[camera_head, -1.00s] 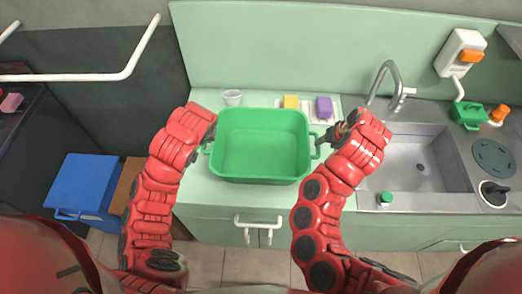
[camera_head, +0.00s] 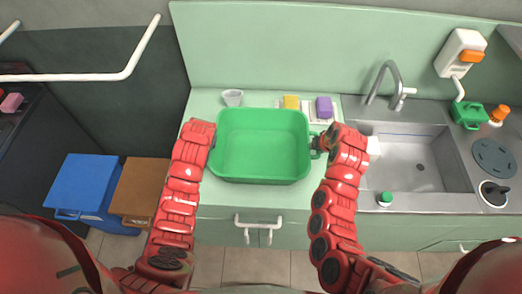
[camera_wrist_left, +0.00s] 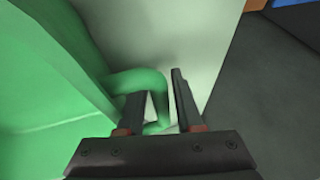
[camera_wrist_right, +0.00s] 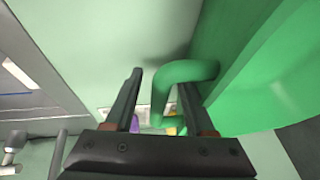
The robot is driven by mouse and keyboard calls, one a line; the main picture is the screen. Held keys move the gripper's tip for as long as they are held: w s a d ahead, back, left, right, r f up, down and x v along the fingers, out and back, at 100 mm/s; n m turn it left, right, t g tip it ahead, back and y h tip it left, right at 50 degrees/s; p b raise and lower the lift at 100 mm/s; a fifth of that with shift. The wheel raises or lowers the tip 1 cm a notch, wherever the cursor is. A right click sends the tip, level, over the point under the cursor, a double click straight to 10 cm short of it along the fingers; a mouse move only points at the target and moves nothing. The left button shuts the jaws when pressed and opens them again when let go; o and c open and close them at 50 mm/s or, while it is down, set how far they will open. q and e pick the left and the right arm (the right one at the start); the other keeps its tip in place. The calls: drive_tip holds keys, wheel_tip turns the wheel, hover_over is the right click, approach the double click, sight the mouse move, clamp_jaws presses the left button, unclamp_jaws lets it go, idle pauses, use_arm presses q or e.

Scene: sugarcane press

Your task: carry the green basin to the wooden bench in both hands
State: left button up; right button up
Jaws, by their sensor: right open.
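The green basin (camera_head: 260,170) sits empty on the pale green counter, with a loop handle on each side. My left gripper (camera_wrist_left: 158,90) is open around the basin's left handle (camera_wrist_left: 140,80), one finger inside the loop and one outside. In the head view my left arm mostly hides this gripper. My right gripper (camera_wrist_right: 158,95) is open, with the right handle (camera_wrist_right: 162,95) between its fingers; it also shows in the head view (camera_head: 320,143). The wooden bench (camera_head: 143,182) is a low brown block at the lower left, partly hidden by my left arm.
A blue box (camera_head: 85,182) stands left of the bench. A small cup (camera_head: 232,97), a yellow block (camera_head: 291,102) and a purple block (camera_head: 324,106) are behind the basin. The sink (camera_head: 415,170) and faucet (camera_head: 388,80) lie to the right.

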use_arm(q)
drive_tip(key=shift+w+f, duration=0.15)
drive_tip(key=shift+f, duration=0.05)
use_arm(e)
drive_tip(key=shift+w+f, duration=0.15)
use_arm(q)
drive_tip(key=shift+c, duration=0.3)
use_arm(e)
drive_tip(key=shift+c, duration=0.3)
use_arm(q)
clamp_jaws()
use_arm(e)
drive_tip(key=c, duration=0.5)
clamp_jaws()
